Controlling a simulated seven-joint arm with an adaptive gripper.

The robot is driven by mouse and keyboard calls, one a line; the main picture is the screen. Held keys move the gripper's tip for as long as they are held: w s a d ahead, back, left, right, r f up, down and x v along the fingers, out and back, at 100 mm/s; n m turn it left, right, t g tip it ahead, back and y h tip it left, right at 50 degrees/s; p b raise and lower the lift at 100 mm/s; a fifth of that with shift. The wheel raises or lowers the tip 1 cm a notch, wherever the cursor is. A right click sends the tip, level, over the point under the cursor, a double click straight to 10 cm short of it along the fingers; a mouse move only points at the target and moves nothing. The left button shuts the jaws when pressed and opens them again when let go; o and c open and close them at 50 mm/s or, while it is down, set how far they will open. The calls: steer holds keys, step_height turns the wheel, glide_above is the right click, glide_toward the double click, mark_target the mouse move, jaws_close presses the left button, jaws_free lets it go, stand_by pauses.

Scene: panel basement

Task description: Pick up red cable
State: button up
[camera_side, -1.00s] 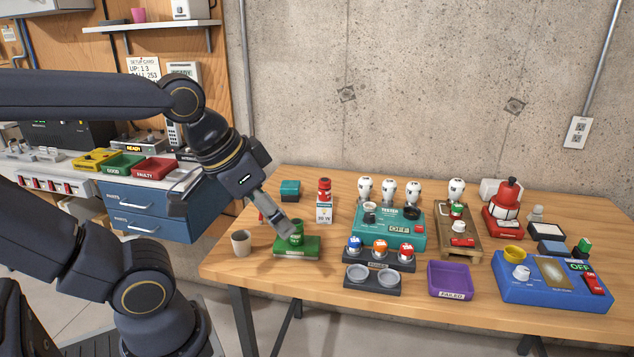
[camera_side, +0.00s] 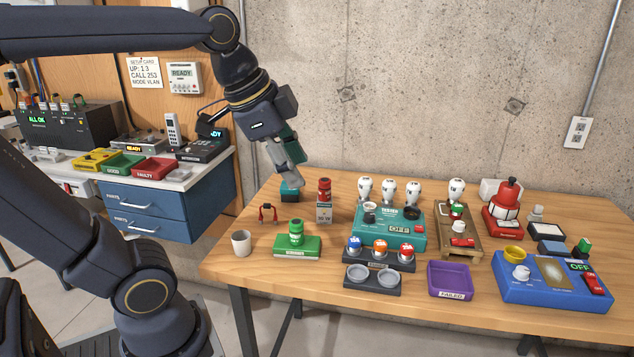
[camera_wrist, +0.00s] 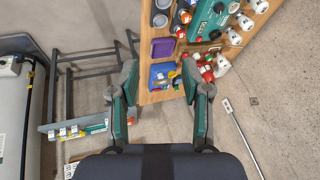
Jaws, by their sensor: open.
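I cannot make out the red cable in the wrist view.
A white cup (camera_side: 241,243) and a green block (camera_side: 297,246) with a green cylinder stand in front of the cable. A red-capped holder (camera_side: 324,200) stands to its right. A teal tester (camera_side: 390,228) and a purple tray (camera_side: 450,279) are farther right.

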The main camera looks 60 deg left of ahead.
steer(key=w+a+r+m+g, duration=0.1)
steer(key=w+a+r+m, duration=0.1)
steer(key=w+a, duration=0.4)
steer(key=n+g, duration=0.3)
glide_above(267, 203)
steer(key=shift+h, duration=0.4)
steer(key=f, duration=2.5)
steer(key=shift+s+f, duration=0.15)
steer(key=shift+s, duration=0.2)
steer(key=shift+w+f, duration=0.2)
steer(key=shift+f, duration=1.3)
steer(key=shift+w+f, duration=0.15)
steer(key=shift+f, duration=1.35)
jaws_close()
